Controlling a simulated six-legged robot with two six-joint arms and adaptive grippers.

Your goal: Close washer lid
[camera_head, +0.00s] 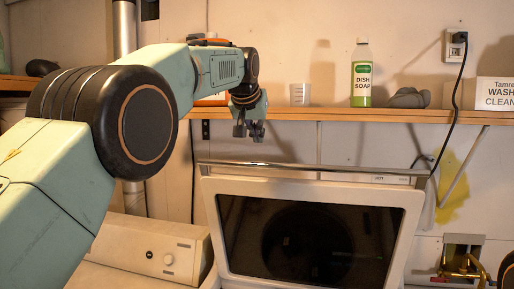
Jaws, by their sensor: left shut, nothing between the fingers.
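The washer lid (408,190) stands raised and tilted in the middle of the head view, a white frame around a dark glass window (312,240) with a metal bar along its top edge. The washer body shows only in part at the lower left, with its control panel (150,250) and knob. My left arm comes in from the left, and my left gripper (249,132) hangs shut and empty above the lid's top left part, in front of the shelf. In the picture it is apart from the lid. My right gripper is not seen.
A wooden shelf (400,115) runs along the wall behind the lid, holding a dish soap bottle (362,75), a white cup (300,94), a grey object (410,98) and a box (496,93). A black cord (456,120) hangs from the outlet. Brass fittings (462,265) sit at the lower right.

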